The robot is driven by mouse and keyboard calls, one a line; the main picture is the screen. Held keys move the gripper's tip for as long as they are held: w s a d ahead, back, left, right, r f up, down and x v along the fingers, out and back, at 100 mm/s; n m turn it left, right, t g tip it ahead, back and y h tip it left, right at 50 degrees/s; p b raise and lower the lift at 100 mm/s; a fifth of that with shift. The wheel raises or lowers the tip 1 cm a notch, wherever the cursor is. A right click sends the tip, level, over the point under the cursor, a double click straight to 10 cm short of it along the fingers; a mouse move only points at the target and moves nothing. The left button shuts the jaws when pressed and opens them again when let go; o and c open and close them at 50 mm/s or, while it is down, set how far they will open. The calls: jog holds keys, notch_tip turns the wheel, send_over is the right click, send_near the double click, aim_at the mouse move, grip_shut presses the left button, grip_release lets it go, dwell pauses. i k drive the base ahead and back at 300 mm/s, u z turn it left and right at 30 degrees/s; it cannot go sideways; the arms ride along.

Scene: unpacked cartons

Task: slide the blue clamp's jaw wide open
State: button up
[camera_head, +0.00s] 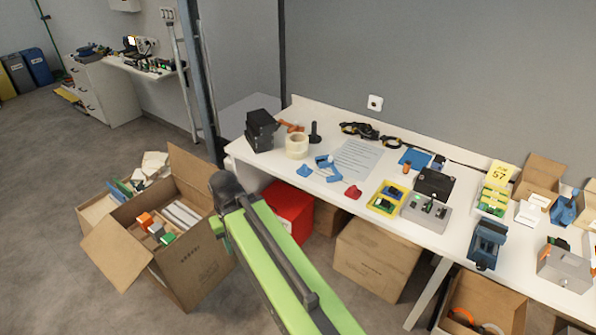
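Several blue tool-like things lie on the white table, and I cannot tell for certain which is the clamp. A blue, vise-like thing (487,243) stands near the front edge at the right. A smaller blue piece (327,166) lies near the table's middle left, by a paper sheet. Another blue tool (565,208) stands at the far right. Jaw openings are too small to make out. My green and dark arm reaches up from the bottom middle to a dark joint left of the table. I cannot make out my gripper's fingers.
The white table (262,165) holds tape (297,146), a black box (261,130), a yellow tray (386,199) and a grey switch box (426,212). An open carton (199,273) stands on the floor at left. A red box (291,208) and cartons sit below the table.

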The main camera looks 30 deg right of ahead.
aim_at(323, 164)
jog(key=i, duration=1.15)
jog(key=u, duration=0.25)
jog(key=k, duration=0.8)
jog(key=z, duration=0.2)
jog(key=i, duration=0.95)
jog(key=u, duration=0.1)
